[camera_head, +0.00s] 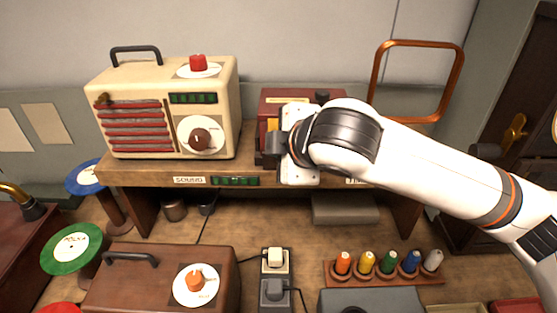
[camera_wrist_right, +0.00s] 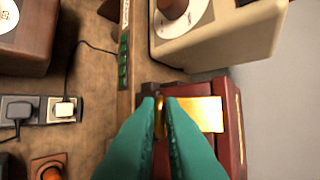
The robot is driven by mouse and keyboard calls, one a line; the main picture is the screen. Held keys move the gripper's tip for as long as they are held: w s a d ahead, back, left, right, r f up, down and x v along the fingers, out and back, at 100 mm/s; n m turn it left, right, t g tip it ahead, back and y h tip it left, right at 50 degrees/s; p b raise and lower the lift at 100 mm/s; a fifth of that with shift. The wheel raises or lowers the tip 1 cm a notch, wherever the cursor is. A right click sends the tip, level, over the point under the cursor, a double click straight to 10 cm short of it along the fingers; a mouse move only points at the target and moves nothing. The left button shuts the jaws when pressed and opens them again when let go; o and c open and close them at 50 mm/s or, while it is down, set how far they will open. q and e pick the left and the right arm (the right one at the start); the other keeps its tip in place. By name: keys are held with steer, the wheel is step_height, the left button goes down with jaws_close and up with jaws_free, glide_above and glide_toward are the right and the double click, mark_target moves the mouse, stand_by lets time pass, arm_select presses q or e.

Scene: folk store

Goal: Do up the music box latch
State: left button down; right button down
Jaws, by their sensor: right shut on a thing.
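The music box (camera_head: 328,94) is a dark red box on the wooden shelf, right of the cream radio. My right arm and gripper hide much of it in the head view. In the right wrist view the red music box (camera_wrist_right: 236,140) shows with a shiny brass latch plate (camera_wrist_right: 205,113) on its face. My right gripper (camera_wrist_right: 165,102) has its green fingertips closed on a small brass latch piece (camera_wrist_right: 159,118) at the plate's edge. In the head view the right gripper (camera_head: 268,150) is at the box's front left. My left gripper is not in view.
The cream radio (camera_head: 168,108) stands close left of the box. An orange-brown frame (camera_head: 459,75) rises behind my right arm. Below the shelf (camera_head: 140,174) are a brown box (camera_head: 135,280), a socket strip (camera_head: 289,268) and a rack of coloured pegs (camera_head: 388,279).

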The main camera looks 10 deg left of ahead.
steer(key=shift+w+a+f+n+t+y+b, duration=0.1)
steer(key=shift+w+f+n+t+y+b, duration=0.2)
steer(key=shift+f+t+b, duration=0.95)
steer(key=shift+w+r+n+t+y+b, duration=0.1)
steer(key=shift+w+n+t+y+b, duration=0.3)
steer(key=shift+b, duration=1.9)
steer(key=shift+w+a+f+n+t+y+b, duration=0.1)
steer(key=shift+f+t+y+b, duration=0.5)
steer(key=shift+b, duration=1.15)
steer(key=shift+t, duration=0.45)
steer(key=c, duration=1.6)
jaws_free()
steer(key=shift+o, duration=0.2)
steer(key=shift+r, duration=0.1)
steer(key=b+v, duration=0.1)
steer(key=v, duration=1.1)
steer(key=shift+b, duration=0.3)
steer(key=shift+r, duration=0.1)
